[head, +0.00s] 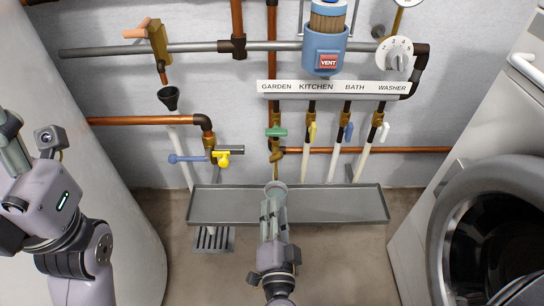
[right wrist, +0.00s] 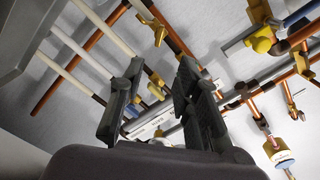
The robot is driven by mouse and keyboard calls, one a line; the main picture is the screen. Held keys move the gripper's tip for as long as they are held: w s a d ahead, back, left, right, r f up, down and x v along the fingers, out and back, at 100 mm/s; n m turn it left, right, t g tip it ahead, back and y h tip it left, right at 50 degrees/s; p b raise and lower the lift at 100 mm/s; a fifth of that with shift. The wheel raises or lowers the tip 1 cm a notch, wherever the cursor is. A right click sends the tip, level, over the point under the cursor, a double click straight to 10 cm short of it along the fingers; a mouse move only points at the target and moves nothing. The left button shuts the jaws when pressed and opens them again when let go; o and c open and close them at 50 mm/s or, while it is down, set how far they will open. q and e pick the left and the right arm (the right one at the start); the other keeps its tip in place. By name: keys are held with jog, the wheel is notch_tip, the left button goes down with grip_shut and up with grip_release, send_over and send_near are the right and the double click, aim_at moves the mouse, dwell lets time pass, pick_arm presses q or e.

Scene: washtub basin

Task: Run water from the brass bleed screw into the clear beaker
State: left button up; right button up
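A small brass fitting (head: 278,154), which looks like the bleed screw, sits low on the copper pipe below the green handle. My right gripper (head: 272,208) points up the picture toward it over the grey trough. A round, see-through rim, the clear beaker (head: 276,187), shows at its fingertips, just below the brass fitting. In the right wrist view the black fingers (right wrist: 160,100) stand apart and the beaker's walls are hard to make out. No water stream can be made out. My left gripper (head: 10,130) is at the left edge, partly cut off.
The trough (head: 340,218) lies below the pipes. Valves with green (head: 276,132), yellow, blue and white handles hang under the label strip (head: 340,88). A washer (head: 480,220) stands right.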

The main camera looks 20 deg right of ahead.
aim_at(276, 161)
jog(key=b+x, duration=0.1)
jog(key=x, duration=1.6)
jog(key=shift+w+d+f+b, duration=0.1)
jog(key=shift+w+f+b, duration=0.1)
jog(key=shift+b, duration=0.2)
jog(key=shift+r, duration=0.1)
grip_shut()
